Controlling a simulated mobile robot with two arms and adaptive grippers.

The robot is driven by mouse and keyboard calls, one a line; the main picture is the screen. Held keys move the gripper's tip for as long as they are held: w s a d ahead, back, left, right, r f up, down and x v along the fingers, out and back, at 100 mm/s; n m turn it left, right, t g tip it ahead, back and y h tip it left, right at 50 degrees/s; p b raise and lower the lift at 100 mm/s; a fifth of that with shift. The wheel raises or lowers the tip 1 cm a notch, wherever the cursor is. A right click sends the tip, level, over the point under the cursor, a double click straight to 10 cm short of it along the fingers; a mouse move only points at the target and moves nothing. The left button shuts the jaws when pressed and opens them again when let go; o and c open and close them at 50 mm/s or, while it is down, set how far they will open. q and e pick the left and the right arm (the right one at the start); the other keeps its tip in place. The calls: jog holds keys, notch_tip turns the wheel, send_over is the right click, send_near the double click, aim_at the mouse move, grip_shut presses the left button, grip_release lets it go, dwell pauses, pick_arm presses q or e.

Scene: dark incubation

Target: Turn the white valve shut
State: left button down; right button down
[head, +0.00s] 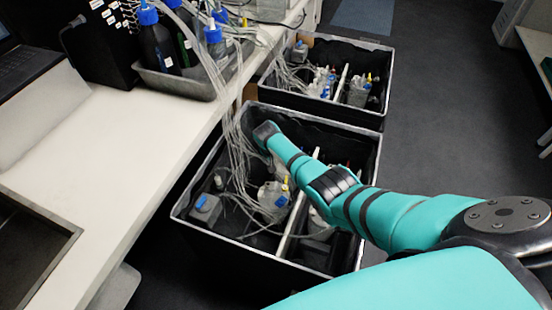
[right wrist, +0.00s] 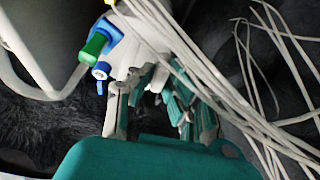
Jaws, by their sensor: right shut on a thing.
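In the right wrist view, my right gripper (right wrist: 150,82) is shut on a white part, which looks like the white valve (right wrist: 126,58), at the top of a bottle's fittings. The fingers hide part of it, so I cannot tell how far it is turned. A green connector (right wrist: 95,44) and a blue fitting (right wrist: 101,71) sit just left of it. In the head view, my right arm reaches into the near black box (head: 225,245), at its back left. The fingers are too small and covered there to make out. My left gripper is out of view.
Pale tubes (head: 236,135) hang from the white bench (head: 110,150) into the near box, close beside my wrist. Bottles with blue caps (head: 274,203) stand in that box. A second black box (head: 350,118) is behind it. Floor at the right is clear.

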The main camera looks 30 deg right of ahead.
jog(key=shift+m+b, duration=0.35)
jog(key=shift+m, duration=0.35)
jog(key=shift+h, duration=0.3)
jog(key=c, duration=1.3)
grip_release()
jog(key=shift+g, duration=0.3)
jog(key=shift+v, duration=4.05)
jog(key=shift+w, duration=0.1)
